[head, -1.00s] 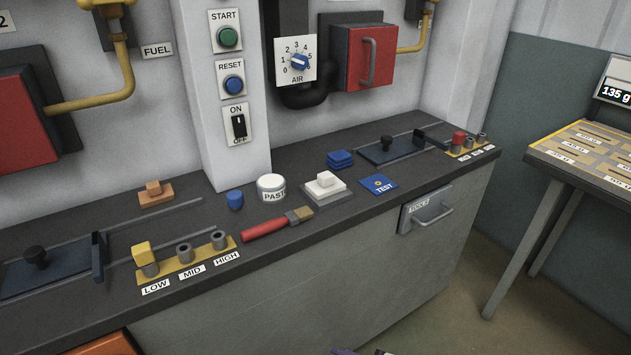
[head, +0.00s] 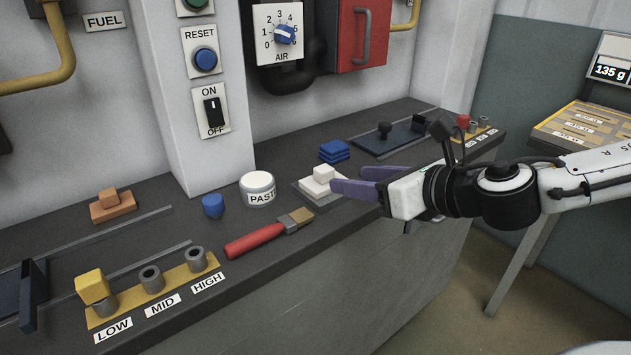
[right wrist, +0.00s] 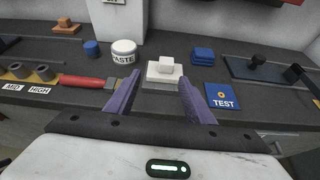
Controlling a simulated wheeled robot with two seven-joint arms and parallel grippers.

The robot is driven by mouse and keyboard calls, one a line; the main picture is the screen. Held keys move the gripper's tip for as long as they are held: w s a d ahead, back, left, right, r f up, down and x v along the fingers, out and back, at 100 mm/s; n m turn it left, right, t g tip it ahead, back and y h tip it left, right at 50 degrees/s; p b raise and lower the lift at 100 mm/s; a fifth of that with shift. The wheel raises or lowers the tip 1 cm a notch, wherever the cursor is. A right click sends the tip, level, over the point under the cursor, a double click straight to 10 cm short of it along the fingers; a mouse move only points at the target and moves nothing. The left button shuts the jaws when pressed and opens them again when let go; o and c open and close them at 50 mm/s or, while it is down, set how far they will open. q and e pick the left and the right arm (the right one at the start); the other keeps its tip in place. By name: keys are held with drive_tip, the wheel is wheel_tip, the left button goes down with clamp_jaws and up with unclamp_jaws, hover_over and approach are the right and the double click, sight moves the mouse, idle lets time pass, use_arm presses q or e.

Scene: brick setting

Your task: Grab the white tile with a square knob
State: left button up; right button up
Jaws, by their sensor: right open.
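The white tile with a square knob (head: 323,179) sits on a grey pad (head: 312,196) on the dark bench, its right side partly hidden behind my fingers in the head view. In the right wrist view the tile (right wrist: 164,75) is ahead of my fingers, between their lines, and its knob stands upright. My right gripper (head: 345,180) comes in from the right with purple fingers; it is open and empty, just in front of the tile. In the right wrist view the open fingers (right wrist: 157,86) show on either side. My left gripper is not in view.
A paste jar (head: 258,188) and a red-handled brush (head: 270,234) lie left of the tile. Stacked blue tiles (head: 334,151) are behind it. A blue TEST card (right wrist: 221,96) lies to its right. An orange knobbed tile (head: 112,205) is farther left.

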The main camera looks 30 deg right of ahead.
sight(327, 170)
drive_tip(key=x, duration=0.4)
drive_tip(key=shift+w+d+r, duration=0.1)
drive_tip(key=shift+w+d, duration=0.1)
drive_tip(key=shift+w, duration=0.05)
drive_tip(key=shift+w+d+f+p, duration=0.15)
drive_tip(key=shift+w+f+p, duration=0.1)
drive_tip(key=shift+w, duration=0.55)
drive_tip(key=shift+w+d+f+p, duration=0.15)
drive_tip(key=shift+w+p, duration=0.1)
drive_tip(key=shift+w, duration=0.5)
drive_tip(key=shift+x, duration=1.25)
drive_tip(key=shift+f, duration=0.1)
drive_tip(key=c, duration=1.2)
drive_tip(key=shift+o, duration=0.2)
